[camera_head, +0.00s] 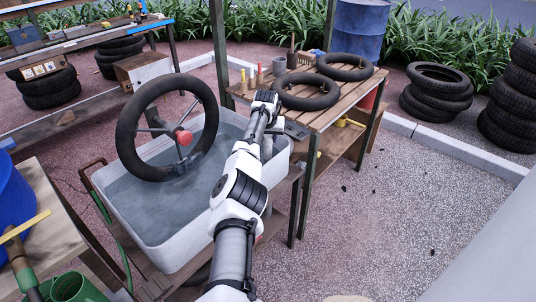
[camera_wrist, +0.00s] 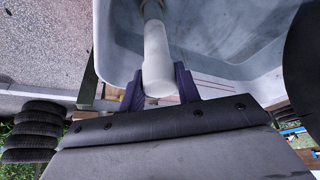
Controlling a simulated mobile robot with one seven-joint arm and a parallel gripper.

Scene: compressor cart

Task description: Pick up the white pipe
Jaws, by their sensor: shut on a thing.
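The white pipe (camera_wrist: 157,60) shows in the wrist view as a pale cylinder with its near end between my fingertips. My gripper (camera_wrist: 159,86) is shut on it, with one dark purple finger on each side. The pipe extends away over the inside of a pale tub (camera_wrist: 225,70). Its far end is cut off by the top of the picture, so I cannot tell whether it touches the tub. In the head view, my arm reaches over the right end of the tub (camera_head: 142,216), and the grip itself is hard to make out.
A slatted wooden table (camera_head: 333,112) with black tyres (camera_head: 306,91) stands just behind the arm. A blue barrel (camera_head: 357,30) stands at the back.

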